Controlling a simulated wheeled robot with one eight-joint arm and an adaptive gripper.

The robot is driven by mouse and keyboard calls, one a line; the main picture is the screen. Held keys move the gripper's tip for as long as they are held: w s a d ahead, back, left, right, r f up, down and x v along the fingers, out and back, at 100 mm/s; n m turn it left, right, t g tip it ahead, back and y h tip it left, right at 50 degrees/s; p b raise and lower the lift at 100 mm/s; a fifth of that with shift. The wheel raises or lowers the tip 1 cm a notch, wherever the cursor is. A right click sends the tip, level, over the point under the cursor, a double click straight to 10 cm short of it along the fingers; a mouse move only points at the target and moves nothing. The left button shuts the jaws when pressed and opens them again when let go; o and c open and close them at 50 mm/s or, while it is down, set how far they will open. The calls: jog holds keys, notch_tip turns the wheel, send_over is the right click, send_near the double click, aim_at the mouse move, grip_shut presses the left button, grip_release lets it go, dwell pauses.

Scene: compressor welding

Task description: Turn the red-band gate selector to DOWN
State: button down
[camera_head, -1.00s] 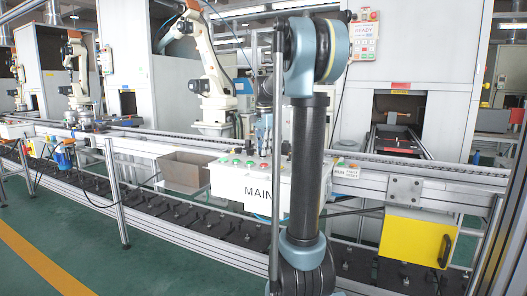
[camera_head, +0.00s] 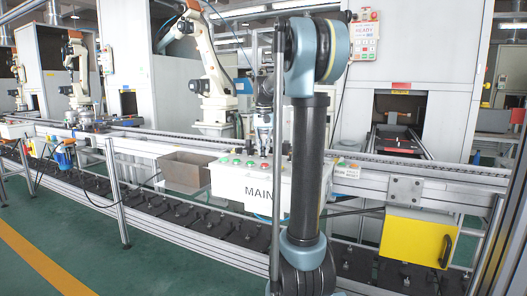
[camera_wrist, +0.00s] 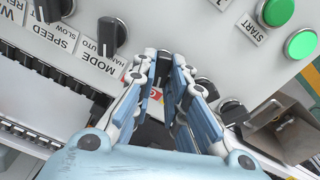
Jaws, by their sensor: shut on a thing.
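The control box (camera_head: 243,190) marked MAIN stands at the conveyor's front edge, with its buttons and selectors on top. In the wrist view its panel (camera_wrist: 225,60) is upside down. My gripper (camera_wrist: 165,66) is down at the panel, between the MODE selector (camera_wrist: 108,34) and the green START button (camera_wrist: 277,11). It is shut on a selector knob there, mostly hidden by the fingers. A small red mark shows beside the left finger. The knob's pointing direction and the DOWN lettering cannot be read. In the head view my gripper (camera_head: 264,146) is above the box's back part.
Another green button (camera_wrist: 301,44) and dark selectors (camera_wrist: 232,112) lie right of my fingers. The SPEED selector (camera_wrist: 50,10) is at left. The conveyor rail (camera_head: 400,178) runs behind the box. A yellow box (camera_head: 418,238) hangs at right.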

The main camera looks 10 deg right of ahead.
aim_at(263, 151)
jog(key=shift+w+n, duration=0.1)
jog(key=shift+n, duration=0.2)
jog(key=c, duration=1.6)
grip_release()
jog(key=shift+r, duration=0.15)
notch_tip(263, 151, up, 12)
jog(key=shift+f, duration=0.2)
